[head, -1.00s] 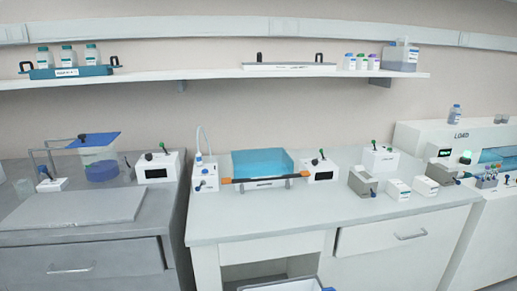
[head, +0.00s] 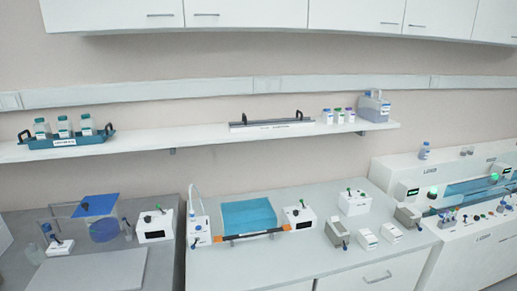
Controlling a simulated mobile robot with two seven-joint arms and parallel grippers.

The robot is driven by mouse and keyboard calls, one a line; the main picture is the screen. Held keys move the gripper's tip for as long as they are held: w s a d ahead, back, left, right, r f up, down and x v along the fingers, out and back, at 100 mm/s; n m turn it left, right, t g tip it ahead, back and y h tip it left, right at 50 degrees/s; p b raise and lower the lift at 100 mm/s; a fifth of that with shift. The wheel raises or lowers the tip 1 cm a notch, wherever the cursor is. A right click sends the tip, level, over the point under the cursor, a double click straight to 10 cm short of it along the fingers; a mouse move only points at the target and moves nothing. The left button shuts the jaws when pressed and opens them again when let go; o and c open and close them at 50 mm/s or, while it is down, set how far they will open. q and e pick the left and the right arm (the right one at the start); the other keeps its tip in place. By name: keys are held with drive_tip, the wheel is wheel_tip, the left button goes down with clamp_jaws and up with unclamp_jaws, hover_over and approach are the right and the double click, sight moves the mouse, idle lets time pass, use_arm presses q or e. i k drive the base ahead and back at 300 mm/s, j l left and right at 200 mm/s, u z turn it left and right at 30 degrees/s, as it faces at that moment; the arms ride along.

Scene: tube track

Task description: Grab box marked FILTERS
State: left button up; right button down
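No box with a readable FILTERS mark shows in the head view. Two small white boxes stand on the right part of the counter, a left one (head: 367,239) and a right one (head: 391,233). Their labels are too small to read. A grey open-topped container (head: 338,235) stands to their left, and another grey one (head: 407,217) to their right. Neither of my grippers is in view.
A blue-walled tank (head: 248,215) with an orange bar stands mid-counter. The wall shelf (head: 205,136) holds a teal bottle rack (head: 66,140), a long tray (head: 271,124) and a jug (head: 374,107). A white LOAD machine (head: 440,162) stands at the right.

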sight(365, 237)
drive_tip(key=i+l+z, duration=0.35)
drive_tip(key=i+l, duration=0.5)
drive_tip(key=i+l+z, duration=0.35)
drive_tip(key=i+l, duration=0.5)
drive_tip(key=j+z, duration=0.25)
drive_tip(key=j, duration=0.15)
drive_tip(key=i+j+z, duration=0.1)
drive_tip(key=j+z, duration=0.15)
drive_tip(key=j, duration=0.2)
